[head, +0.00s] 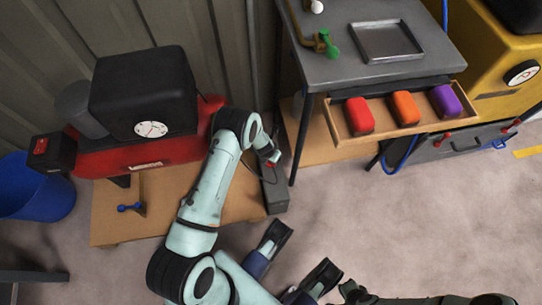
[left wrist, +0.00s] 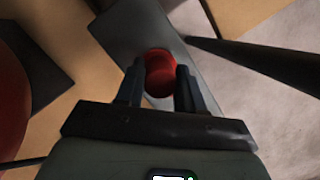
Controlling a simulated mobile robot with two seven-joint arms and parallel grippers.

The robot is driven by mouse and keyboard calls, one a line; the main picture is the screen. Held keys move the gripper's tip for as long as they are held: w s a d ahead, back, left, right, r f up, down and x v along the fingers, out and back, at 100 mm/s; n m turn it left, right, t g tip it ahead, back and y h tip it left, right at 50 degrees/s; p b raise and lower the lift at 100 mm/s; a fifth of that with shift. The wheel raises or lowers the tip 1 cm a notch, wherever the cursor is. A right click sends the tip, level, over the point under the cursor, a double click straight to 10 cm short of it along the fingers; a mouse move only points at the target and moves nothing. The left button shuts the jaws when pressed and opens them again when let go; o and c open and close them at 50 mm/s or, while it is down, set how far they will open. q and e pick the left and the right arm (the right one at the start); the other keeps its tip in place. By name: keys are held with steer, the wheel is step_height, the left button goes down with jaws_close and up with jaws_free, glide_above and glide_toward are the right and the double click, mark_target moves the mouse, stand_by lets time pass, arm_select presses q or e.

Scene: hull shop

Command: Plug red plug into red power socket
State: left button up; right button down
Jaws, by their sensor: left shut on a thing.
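My left gripper (left wrist: 160,85) is shut on a red, rounded plug (left wrist: 160,70) in the left wrist view. The plug sits between the two dark fingers, over a long grey box (left wrist: 135,28). I cannot tell whether the plug touches the box or is seated in it. In the head view my left arm reaches over the wooden base to the narrow grey box (head: 275,195), and the gripper (head: 270,158) is small and partly hidden there. No red socket face can be made out. My right gripper (head: 298,256) is open and empty, low in the head view.
A red compressor (head: 100,160) with a black housing stands left of my arm. A grey workbench (head: 345,70) with a dark leg (head: 298,140) stands close on the right. Its open drawer (head: 388,134) holds red, orange and purple blocks.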

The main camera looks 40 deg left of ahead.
arm_select(q)
steer(key=shift+f+b, duration=0.5)
steer(key=shift+f, duration=0.1)
arm_select(e)
steer(key=shift+f, duration=0.45)
arm_select(q)
steer(key=o, duration=1.1)
steer(key=shift+c, duration=0.2)
steer(key=shift+r, duration=0.1)
steer(key=p+v, duration=0.5)
steer(key=v, duration=0.8)
arm_select(e)
steer(key=w+a+r+t, duration=0.1)
steer(key=w+r, duration=0.3)
steer(key=r, duration=0.3)
steer(key=shift+w+t, duration=0.4)
